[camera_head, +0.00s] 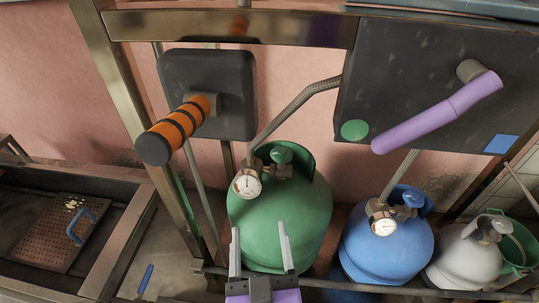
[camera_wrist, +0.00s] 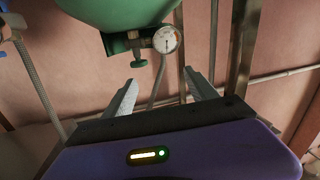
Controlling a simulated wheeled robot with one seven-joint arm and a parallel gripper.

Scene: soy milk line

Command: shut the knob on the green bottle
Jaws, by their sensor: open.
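The green bottle (camera_head: 280,221) stands upright in the middle of the head view. Its green knob (camera_head: 281,155) sits on the valve at its top, beside a round white gauge (camera_head: 247,183). The wrist view shows the bottle (camera_wrist: 118,12) upside down at the top, with the knob (camera_wrist: 138,64) hanging below the valve and the gauge (camera_wrist: 166,40) to its right. My gripper (camera_head: 261,234) is open and empty, in front of the bottle's body and below the knob in the head view. In the wrist view the fingertips (camera_wrist: 160,84) are apart from the knob.
A blue bottle (camera_head: 388,240) and a grey bottle (camera_head: 463,258) stand to the right. Above are an orange-and-black striped handle (camera_head: 177,130) and a purple lever (camera_head: 437,112) on dark panels. A braided hose (camera_head: 293,106) rises from the green bottle's valve. A metal post (camera_head: 150,120) stands left.

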